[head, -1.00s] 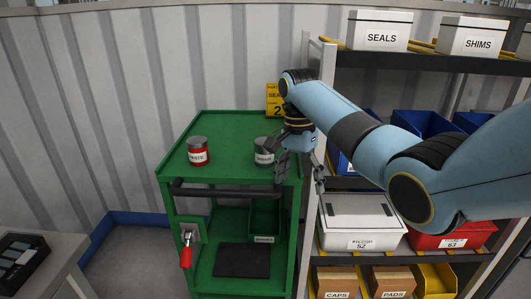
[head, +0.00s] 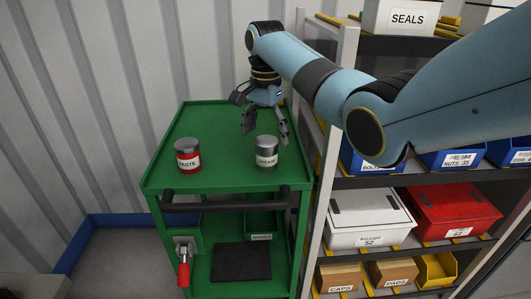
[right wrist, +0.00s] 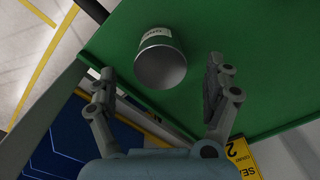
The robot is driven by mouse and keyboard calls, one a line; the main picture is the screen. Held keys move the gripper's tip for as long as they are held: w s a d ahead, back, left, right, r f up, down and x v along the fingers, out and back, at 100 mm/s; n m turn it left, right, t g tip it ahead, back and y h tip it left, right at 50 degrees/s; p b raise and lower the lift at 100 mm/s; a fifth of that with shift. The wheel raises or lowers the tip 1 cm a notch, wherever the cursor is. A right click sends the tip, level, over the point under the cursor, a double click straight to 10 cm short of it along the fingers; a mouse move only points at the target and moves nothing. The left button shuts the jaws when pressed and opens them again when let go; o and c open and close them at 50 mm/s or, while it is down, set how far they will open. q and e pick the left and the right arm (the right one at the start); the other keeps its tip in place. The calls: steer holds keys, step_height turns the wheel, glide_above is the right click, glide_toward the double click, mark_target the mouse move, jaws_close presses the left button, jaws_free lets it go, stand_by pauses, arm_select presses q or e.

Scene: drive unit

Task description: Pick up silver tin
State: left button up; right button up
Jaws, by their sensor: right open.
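The silver tin (head: 266,153) stands upright on the green cart's top, with a white label that seems to read "GREASE". My right gripper (head: 266,130) is open and empty, just behind and above the tin in the head view. In the right wrist view the silver tin (right wrist: 160,58) lies ahead of and between the two spread fingers (right wrist: 163,88), apart from both. A red tin (head: 188,157) with a "PASTE" label and grey lid stands on the cart's left side. My left gripper is not in view.
The green cart (head: 195,122) has a dark front handle (head: 225,205) and a red-handled clamp (head: 183,272). A shelf rack (head: 325,190) with bins stands close at its right. The cart top between the tins is clear.

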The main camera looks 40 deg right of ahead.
mark_target(266, 141)
steer(key=shift+f, duration=0.45)
step_height(266, 141, down, 4)
steer(key=shift+f, duration=0.2)
steer(key=shift+c, duration=0.3)
steer(key=c, duration=1.1)
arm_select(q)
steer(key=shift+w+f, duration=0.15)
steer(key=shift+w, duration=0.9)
arm_select(e)
steer(key=shift+c, duration=1.1)
